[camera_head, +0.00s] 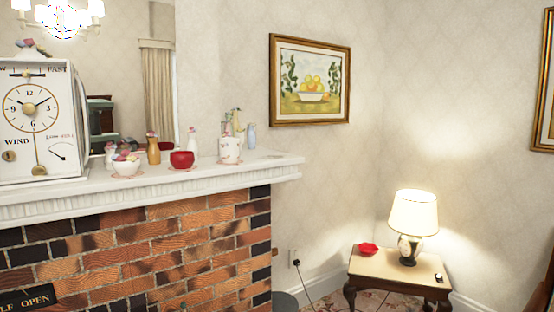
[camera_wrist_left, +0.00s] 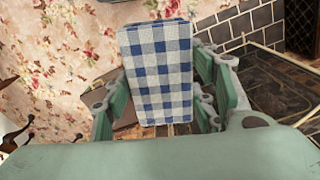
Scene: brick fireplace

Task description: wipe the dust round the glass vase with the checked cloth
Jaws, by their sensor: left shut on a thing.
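My left gripper (camera_wrist_left: 160,100) is shut on the blue-and-white checked cloth (camera_wrist_left: 161,62), a folded block between its green fingers in the left wrist view. Floral carpet and a dark tiled hearth lie beyond it. Neither gripper shows in the head view. There the white mantel shelf (camera_head: 120,189) carries several small vessels. A pale bluish bottle shape (camera_head: 251,136) stands near its right end, behind a white patterned mug (camera_head: 230,150). I cannot tell for certain which vessel is the glass vase. A faint greyish patch (camera_head: 268,156) shows on the shelf's right end; whether it is dust is unclear.
A large white clock (camera_head: 33,118) fills the shelf's left end. A white bowl (camera_head: 126,165), a brown bottle (camera_head: 153,151) and a red pot (camera_head: 182,160) stand along the shelf. A mirror (camera_head: 115,60) is behind. A side table (camera_head: 385,268) with a lamp (camera_head: 412,216) stands right.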

